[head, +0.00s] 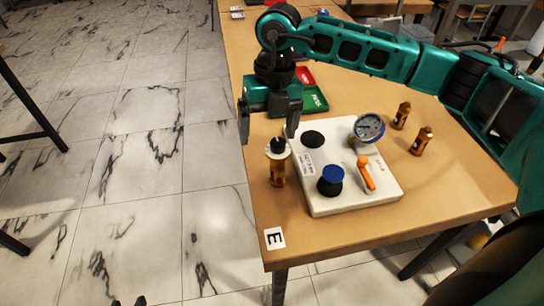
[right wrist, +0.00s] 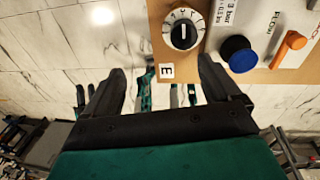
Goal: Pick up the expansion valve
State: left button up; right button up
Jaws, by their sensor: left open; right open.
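A brass cylinder with a white dial ring and black knob, which I take for the expansion valve (head: 278,170), stands upright on the table left of the white plate. In the right wrist view its dial (right wrist: 183,28) shows from above, beyond the fingertips. My right gripper (head: 268,130) is open and empty, behind and above the valve, apart from it. Its two fingers also show in the right wrist view (right wrist: 162,72). My left gripper (head: 128,301) shows only as two separated dark fingertips at the bottom edge, over the floor, far from the valve.
The white plate (head: 326,204) carries a gauge (head: 368,128), a blue knob (head: 332,175), an orange lever (head: 366,174) and a black disc (head: 312,139). Two brass fittings (head: 401,116) (head: 422,141) stand right of it. Green (head: 314,99) and red trays lie behind. An E label (head: 275,238) marks the front corner.

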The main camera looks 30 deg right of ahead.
aim_at(279, 141)
jog(key=d, duration=0.1)
jog(key=w+d+h, duration=0.1)
jog(key=d, duration=0.1)
jog(key=shift+w+r+m, duration=0.2)
jog(key=shift+r+m, duration=0.1)
notch_tip(279, 141, down, 7)
jog(key=shift+r, duration=0.2)
jog(key=shift+f, duration=2.8)
jog(key=c, duration=1.3)
jog(key=shift+r, duration=0.1)
